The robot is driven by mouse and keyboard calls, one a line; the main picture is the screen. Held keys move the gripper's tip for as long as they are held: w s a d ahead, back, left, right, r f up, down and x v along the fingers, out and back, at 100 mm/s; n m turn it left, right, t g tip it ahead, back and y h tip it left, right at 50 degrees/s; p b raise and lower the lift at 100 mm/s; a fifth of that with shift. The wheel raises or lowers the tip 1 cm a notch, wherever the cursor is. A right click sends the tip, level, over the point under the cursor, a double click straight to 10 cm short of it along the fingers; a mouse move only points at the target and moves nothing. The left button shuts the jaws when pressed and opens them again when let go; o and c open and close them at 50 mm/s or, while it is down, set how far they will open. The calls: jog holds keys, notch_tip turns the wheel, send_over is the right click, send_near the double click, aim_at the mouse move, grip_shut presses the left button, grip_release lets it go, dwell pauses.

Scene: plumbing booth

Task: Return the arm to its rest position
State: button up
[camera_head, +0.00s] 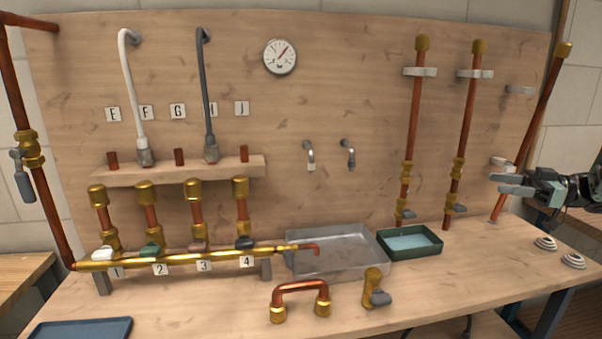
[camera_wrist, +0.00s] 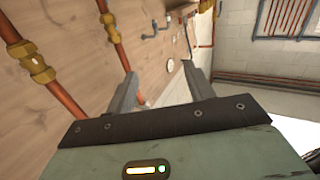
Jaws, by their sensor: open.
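My gripper (camera_head: 503,184) is at the right of the head view, in front of the board's right end. Its jaws are apart, and nothing shows between them. In the wrist view both fingers of my gripper (camera_wrist: 158,70) show, spread and empty, with the board behind. A tilted copper pipe (camera_head: 540,107) with a brass cap leans at the board's right edge. In the head view the gripper overlaps this pipe's lower part; I cannot tell whether they touch.
Two upright copper pipes (camera_head: 414,120) (camera_head: 466,125) stand left of my gripper. A green tray (camera_head: 436,252) and a grey metal basin (camera_head: 340,277) sit on the bench. The bench's front right (camera_head: 470,290) is clear.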

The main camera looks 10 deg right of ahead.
jog(key=w+a+r+m+t+h+p, duration=0.1)
jog(key=w+a+r+m+t+h, duration=0.4)
jog(key=w+a, duration=0.9)
jog(key=s+a+r+m+h+p, duration=0.1)
jog(key=s+a+h, duration=0.15)
jog(key=a, duration=0.65)
jog(key=s+a+r+m+h, duration=0.1)
jog(key=a+h, duration=0.2)
jog(key=a, duration=0.6)
jog(key=s+a+f+g+h+p, duration=0.1)
jog(key=s+a+f+g, duration=0.1)
jog(key=s+a, duration=0.35)
jog(key=s+a+f+g+h, duration=0.1)
jog(key=s+a+f+g, duration=0.15)
jog(key=s, duration=0.55)
jog(key=s+a+f+g+h+p, duration=0.1)
jog(key=s+a+f+g, duration=0.15)
jog(key=s, duration=0.35)
jog(key=s+f+g+h, duration=0.1)
jog(key=s+f+g, duration=0.1)
jog(key=s, duration=1)
jog(key=s+f+n+g+h, duration=0.1)
jog(key=s+g, duration=0.3)
jog(key=s, duration=0.8)
jog(key=shift+a+f+n, duration=0.3)
jog(key=shift+a+f, duration=0.05)
jog(key=shift+f, duration=0.05)
